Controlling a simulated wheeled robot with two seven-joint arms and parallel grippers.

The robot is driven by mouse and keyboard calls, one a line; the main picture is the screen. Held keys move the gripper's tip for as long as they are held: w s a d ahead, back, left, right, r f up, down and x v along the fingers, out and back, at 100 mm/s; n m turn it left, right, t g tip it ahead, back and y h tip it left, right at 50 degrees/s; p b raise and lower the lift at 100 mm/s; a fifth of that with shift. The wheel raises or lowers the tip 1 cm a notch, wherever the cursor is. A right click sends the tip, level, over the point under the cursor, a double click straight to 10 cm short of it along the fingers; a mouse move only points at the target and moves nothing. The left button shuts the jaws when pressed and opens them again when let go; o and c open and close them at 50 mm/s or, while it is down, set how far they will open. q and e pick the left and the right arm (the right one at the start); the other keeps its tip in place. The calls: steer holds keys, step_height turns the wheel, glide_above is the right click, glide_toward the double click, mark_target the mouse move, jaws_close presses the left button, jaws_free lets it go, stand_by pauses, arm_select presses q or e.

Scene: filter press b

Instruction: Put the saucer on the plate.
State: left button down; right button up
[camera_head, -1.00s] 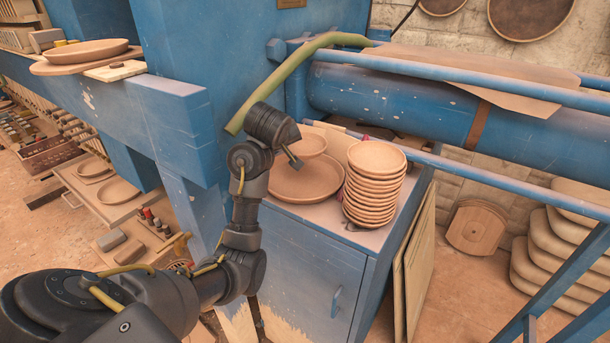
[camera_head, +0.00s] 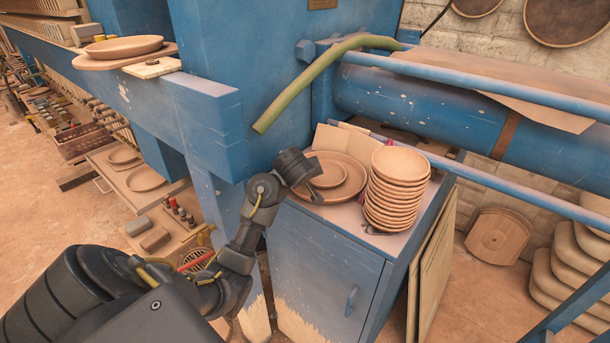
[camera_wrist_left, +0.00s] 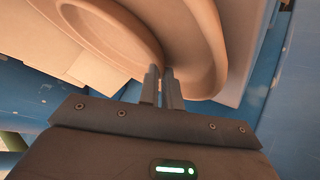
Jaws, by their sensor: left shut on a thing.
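The saucer (camera_head: 329,173), a small round clay-coloured dish, is over the plate (camera_head: 350,190), a wider dish on the blue cabinet. My left gripper (camera_head: 313,186) is shut on the saucer's near-left rim. In the left wrist view, the fingers (camera_wrist_left: 162,88) close on the rim of the saucer (camera_wrist_left: 105,30), and the plate (camera_wrist_left: 208,50) shows beside and behind it. The saucer lies within the plate's outline and looks about level. I cannot tell whether it touches the plate. My gripper hides part of the plate's left side. My right gripper is not in view.
A stack of several bowls (camera_head: 397,190) stands close to the plate's right on the cabinet top. A blue press beam (camera_head: 200,115) rises at the left, a green hose (camera_head: 315,80) hangs above, and a blue rail (camera_head: 500,180) runs on the right.

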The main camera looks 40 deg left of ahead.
arm_select(q)
steer(key=shift+d, duration=0.1)
steer(key=c, duration=2)
jaws_free()
steer(key=shift+f, duration=0.15)
steer(key=shift+c, duration=0.2)
steer(key=shift+o, duration=0.7)
steer(key=shift+r, duration=0.3)
steer(key=v, duration=1.2)
